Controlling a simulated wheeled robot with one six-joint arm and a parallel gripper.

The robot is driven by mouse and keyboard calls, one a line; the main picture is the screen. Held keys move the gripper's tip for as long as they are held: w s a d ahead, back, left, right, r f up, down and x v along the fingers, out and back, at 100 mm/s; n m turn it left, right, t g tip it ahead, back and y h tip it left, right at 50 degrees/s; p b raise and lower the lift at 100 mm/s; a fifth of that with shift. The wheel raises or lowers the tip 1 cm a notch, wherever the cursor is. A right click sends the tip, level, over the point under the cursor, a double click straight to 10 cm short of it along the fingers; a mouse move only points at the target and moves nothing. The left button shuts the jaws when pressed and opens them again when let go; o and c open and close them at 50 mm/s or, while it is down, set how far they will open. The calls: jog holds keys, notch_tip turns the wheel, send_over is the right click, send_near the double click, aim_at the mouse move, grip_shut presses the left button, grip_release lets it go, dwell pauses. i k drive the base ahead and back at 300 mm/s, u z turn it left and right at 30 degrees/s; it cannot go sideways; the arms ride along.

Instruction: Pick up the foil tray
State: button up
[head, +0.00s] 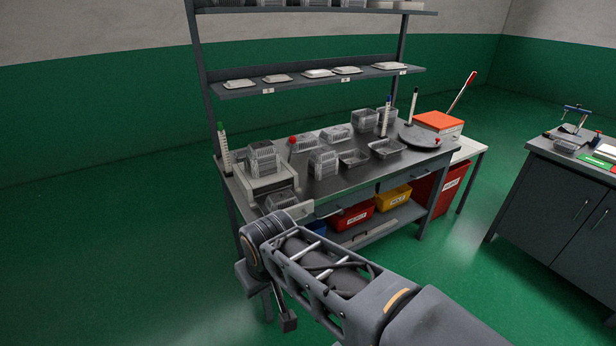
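Several silvery foil trays are on the grey workbench (330,184) in the head view. Shallow ones include one at the middle (354,158), one to its right (387,148) and one farther back (336,133). Taller foil shapes, perhaps stacks, stand at the left (264,158), the middle (323,162) and the back right (364,121). I cannot tell which tray the task means. My arm crosses the lower middle in front of the bench. I cannot make out my gripper or its fingers, so its state is hidden.
A shelf (350,76) above the bench holds several pale flat items. Red (354,217) and yellow (394,199) bins sit under the bench. A round dark plate (420,136) is at its right end. Another workbench (560,190) stands at far right. Green floor is open at left.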

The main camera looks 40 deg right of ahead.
aim_at(283, 199)
jog(key=z, duration=1.75)
jog(key=i, duration=1.4)
jog(key=u, duration=3.9)
